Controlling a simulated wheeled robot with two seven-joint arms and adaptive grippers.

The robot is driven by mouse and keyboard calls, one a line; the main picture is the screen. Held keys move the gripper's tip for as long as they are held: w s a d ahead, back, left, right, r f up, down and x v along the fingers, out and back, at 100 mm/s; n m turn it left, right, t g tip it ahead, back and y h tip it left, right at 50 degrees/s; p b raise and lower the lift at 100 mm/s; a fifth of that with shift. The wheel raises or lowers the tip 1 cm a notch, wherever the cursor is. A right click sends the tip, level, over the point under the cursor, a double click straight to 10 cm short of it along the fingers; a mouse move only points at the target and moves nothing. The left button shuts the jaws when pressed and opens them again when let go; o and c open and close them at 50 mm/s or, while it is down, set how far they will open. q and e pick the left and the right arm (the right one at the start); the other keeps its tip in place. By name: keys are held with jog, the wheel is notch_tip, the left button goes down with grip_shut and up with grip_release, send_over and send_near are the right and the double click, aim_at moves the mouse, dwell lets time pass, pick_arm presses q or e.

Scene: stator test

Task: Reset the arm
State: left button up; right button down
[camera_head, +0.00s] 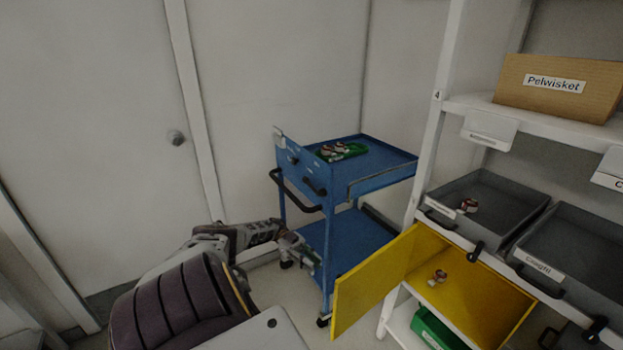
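My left arm (245,236) reaches from the lower left toward the blue cart. My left gripper (312,256) is at its end, in front of the cart's lower part and below its handle. It is small and dim, so I cannot tell whether its fingers are open or shut or whether they hold anything. My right gripper is not in view.
The blue cart (384,158) carries a green tray (355,151) with small parts. On the right, a white shelf rack (447,85) holds grey bins (500,190). A yellow compartment (490,305) has its door (365,285) swung open, a small part inside. A closed door stands left.

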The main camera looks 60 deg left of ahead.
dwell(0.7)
